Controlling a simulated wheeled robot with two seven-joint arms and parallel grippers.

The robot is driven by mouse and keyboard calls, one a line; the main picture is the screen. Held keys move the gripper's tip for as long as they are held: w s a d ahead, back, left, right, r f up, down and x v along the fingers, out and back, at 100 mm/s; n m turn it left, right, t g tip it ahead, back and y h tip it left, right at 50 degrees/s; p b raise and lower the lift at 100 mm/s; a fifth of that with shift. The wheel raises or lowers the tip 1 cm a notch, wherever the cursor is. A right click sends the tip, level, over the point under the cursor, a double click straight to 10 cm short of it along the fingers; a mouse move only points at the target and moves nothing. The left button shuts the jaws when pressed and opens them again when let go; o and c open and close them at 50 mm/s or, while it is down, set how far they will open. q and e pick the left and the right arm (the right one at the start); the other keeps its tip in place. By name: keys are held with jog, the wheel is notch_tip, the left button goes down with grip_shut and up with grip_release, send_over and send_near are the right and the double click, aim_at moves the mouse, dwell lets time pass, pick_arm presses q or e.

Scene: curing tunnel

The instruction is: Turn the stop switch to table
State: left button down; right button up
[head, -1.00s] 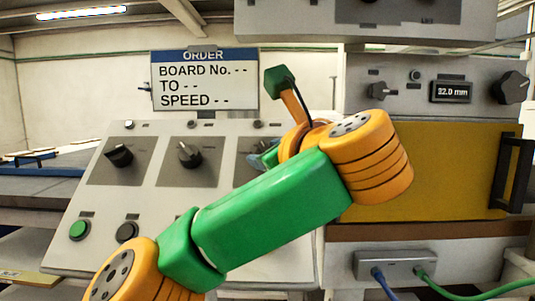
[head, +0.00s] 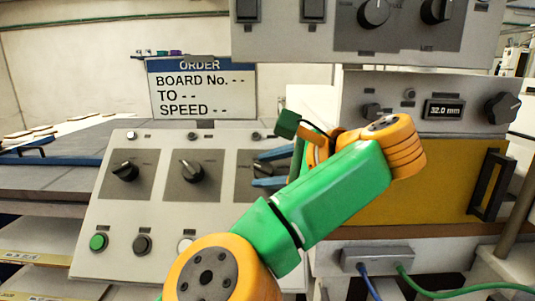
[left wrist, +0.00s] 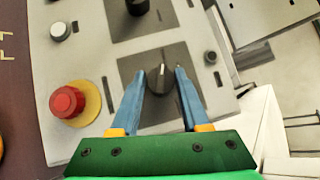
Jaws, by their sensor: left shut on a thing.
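A sloped grey control panel (head: 215,230) carries three black rotary switches in a row: a left one (head: 125,171), a middle one (head: 191,171) and a right one (head: 263,169). My left gripper (head: 257,169) is at the right switch, its blue fingers on either side of the knob. In the left wrist view the fingers of my left gripper (left wrist: 160,77) are shut on this black knob (left wrist: 159,80), which has a pale pointer line. The small labels around the switches are too small to read. My right gripper is not in view.
A red mushroom button (left wrist: 67,102) on a yellow ring sits beside the switch. An order sign (head: 203,90) stands behind the panel. A green button (head: 98,242) is low on the panel. A yellow-fronted unit (head: 435,195) with a display (head: 445,110) stands at right.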

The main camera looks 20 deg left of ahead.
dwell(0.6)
pick_arm(q)
jog(key=shift+c, duration=2)
grip_release()
jog(key=shift+w+f, duration=0.1)
jog(key=shift+w, duration=0.05)
